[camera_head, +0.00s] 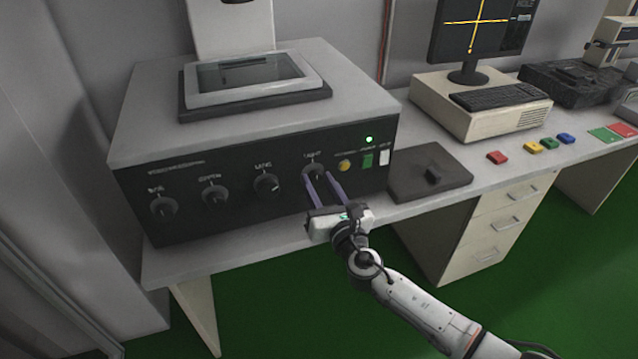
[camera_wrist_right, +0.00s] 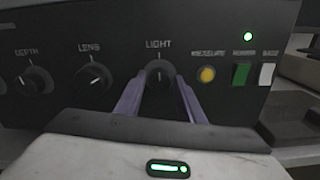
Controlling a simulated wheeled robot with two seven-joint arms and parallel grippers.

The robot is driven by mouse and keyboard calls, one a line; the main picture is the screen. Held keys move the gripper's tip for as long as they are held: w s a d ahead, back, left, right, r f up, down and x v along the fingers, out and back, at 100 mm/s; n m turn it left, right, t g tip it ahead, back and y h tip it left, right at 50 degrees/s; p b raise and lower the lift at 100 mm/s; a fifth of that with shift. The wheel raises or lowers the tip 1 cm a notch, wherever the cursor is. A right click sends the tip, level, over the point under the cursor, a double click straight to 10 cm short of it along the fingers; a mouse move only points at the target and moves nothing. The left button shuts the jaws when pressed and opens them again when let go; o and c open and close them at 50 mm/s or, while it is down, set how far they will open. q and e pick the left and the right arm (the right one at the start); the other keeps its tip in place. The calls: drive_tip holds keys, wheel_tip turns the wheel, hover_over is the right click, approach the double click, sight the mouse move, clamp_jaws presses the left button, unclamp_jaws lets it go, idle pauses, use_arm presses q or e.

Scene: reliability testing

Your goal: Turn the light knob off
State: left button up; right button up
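The LIGHT knob (camera_head: 314,170) is a round black knob on the dark front panel of the grey machine, the rightmost in a row of knobs. In the right wrist view the LIGHT knob (camera_wrist_right: 160,75) shows a pale mark that looks near vertical. My right gripper (camera_head: 321,177) is in front of the knob, its two purple fingers spread apart. In the wrist view the fingers (camera_wrist_right: 160,84) lie one on each side of the knob, with dark gaps; I cannot tell whether the tips touch it. My left gripper is not in view.
Right of the knob are a yellow button (camera_head: 344,166), a green switch (camera_head: 367,160), a white switch (camera_head: 384,157) and a lit green lamp (camera_head: 369,139). The LENS knob (camera_head: 265,184) is to the left. A dark flat box (camera_head: 428,170) stands right of the machine.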

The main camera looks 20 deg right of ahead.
drive_tip(key=shift+o, duration=0.8)
drive_tip(key=s, duration=1)
drive_tip(key=shift+s+d, duration=0.2)
